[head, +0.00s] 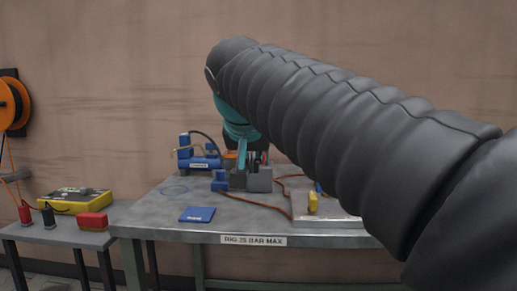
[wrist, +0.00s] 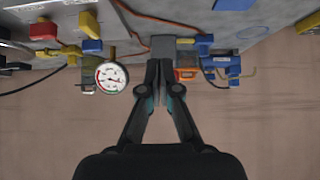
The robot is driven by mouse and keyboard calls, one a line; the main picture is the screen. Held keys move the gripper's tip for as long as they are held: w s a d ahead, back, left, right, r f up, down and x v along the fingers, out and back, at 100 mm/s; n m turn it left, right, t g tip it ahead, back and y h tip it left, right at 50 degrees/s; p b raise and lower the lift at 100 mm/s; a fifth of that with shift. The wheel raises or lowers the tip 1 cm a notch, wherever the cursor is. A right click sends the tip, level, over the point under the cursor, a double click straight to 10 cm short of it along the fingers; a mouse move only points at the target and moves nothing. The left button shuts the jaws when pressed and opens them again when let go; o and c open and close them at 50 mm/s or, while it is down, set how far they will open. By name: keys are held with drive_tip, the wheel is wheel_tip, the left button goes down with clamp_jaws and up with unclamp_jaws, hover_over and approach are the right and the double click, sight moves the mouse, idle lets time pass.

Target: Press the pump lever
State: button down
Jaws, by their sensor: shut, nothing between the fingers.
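A blue unit (head: 207,162) with a white label, likely the pump, stands at the back left of the grey bench, and it also shows at the right of the wrist view (wrist: 228,63). A thin yellow bent rod (wrist: 250,73) sticks out from it; I cannot tell for sure that this is the pump lever. My gripper (wrist: 163,66) is shut and empty, pointing at a grey block (wrist: 184,44) near the bench's middle.
A round pressure gauge (wrist: 111,77) and an orange part (wrist: 186,73) flank the fingers. A blue pad (head: 197,214) lies on the bench (head: 165,205). A red-brown hose (head: 262,207) crosses the top. A yellow box (head: 75,199) sits on a side table.

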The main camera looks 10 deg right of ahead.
drive_tip(key=w+r+p, duration=0.2)
drive_tip(key=r+p, duration=0.1)
drive_tip(key=r, duration=0.4)
drive_tip(key=w+d+r+g+p, duration=0.1)
drive_tip(key=w+r+p, duration=0.1)
drive_tip(key=r+p, duration=0.2)
wheel_tip(320, 180, up, 3)
drive_tip(key=shift+w+r+g+y, duration=0.1)
drive_tip(key=shift+w+g+y, duration=0.2)
drive_tip(key=shift+y, duration=0.1)
drive_tip(key=shift+d, duration=0.1)
drive_tip(key=b+x, duration=0.2)
drive_tip(key=x, duration=0.7)
drive_tip(key=shift+w+d+f, duration=0.1)
drive_tip(key=shift+w+f, duration=0.05)
drive_tip(key=shift+f, duration=0.15)
wheel_tip(320, 180, down, 3)
drive_tip(key=shift+f+b, duration=0.1)
drive_tip(key=shift+b, duration=0.35)
drive_tip(key=shift+f, duration=0.5)
